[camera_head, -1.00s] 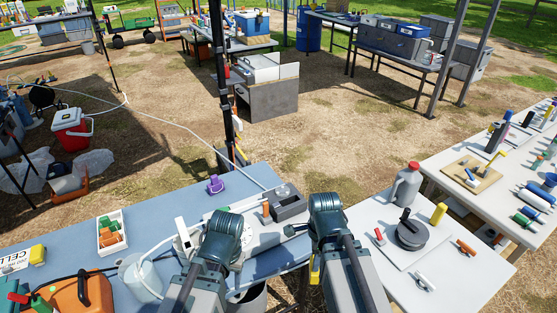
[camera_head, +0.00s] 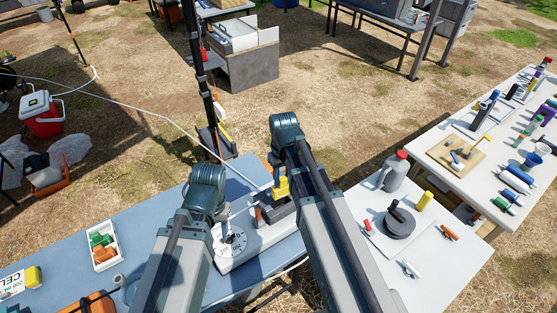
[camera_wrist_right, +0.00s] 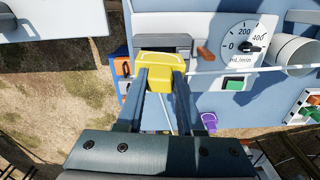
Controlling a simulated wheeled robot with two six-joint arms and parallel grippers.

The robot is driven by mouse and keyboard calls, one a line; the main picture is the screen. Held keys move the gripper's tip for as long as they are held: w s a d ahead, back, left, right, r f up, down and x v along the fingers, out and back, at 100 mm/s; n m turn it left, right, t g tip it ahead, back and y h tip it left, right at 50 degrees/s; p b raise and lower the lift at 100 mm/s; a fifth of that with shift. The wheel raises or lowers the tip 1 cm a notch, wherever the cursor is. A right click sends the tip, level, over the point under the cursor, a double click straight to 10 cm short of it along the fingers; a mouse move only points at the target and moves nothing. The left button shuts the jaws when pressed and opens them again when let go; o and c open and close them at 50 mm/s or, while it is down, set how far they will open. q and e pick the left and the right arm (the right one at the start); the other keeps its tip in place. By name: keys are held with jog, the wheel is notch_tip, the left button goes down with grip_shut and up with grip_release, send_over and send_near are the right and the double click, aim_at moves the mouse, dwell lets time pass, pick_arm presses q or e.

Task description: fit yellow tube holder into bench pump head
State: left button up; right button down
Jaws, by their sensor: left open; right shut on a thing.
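The yellow tube holder (camera_head: 282,187) is between the fingers of my right gripper (camera_head: 279,176), which is shut on it. In the right wrist view the holder (camera_wrist_right: 158,62) sits at the fingertips (camera_wrist_right: 160,76), overlapping the near edge of the grey pump head (camera_wrist_right: 155,41). In the head view it is just above or at the dark pump head (camera_head: 281,214); I cannot tell whether they touch. The white bench pump (camera_head: 255,240) has a flow dial (camera_wrist_right: 245,46) and an orange lever (camera_wrist_right: 205,54). My left gripper (camera_head: 207,212) is open near the dial; its fingers are mostly hidden.
A white tray with green and orange pieces (camera_head: 103,246) lies on the blue table (camera_head: 150,243). A purple item (camera_wrist_right: 209,121) stands behind the pump. A grey bottle (camera_head: 394,172) and a round dark device (camera_head: 398,224) stand on the white table at right.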

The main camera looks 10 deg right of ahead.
aim_at(281, 196)
jog(key=shift+w+r+n, duration=0.3)
jog(key=shift+w+n, duration=0.3)
pick_arm(q)
jog(key=shift+w+r, duration=0.3)
jog(key=shift+r, duration=0.05)
jog(key=shift+f, duration=0.15)
pick_arm(e)
jog(key=shift+f, duration=0.1)
pick_arm(q)
notch_tip(281, 196, down, 6)
jog(key=b, duration=0.5)
jog(key=shift+r+b, duration=0.2)
jog(key=shift+b, duration=0.15)
pick_arm(e)
notch_tip(281, 196, down, 6)
jog(key=shift+r, duration=0.2)
pick_arm(q)
jog(key=shift+f+b, duration=3.1)
pick_arm(e)
jog(key=shift+f, duration=3.1)
pick_arm(q)
jog(key=shift+r, duration=0.1)
pick_arm(e)
jog(key=shift+c, duration=2.3)
grip_release()
pick_arm(q)
jog(key=shift+r, duration=0.1)
pick_arm(e)
jog(key=shift+r, duration=0.15)
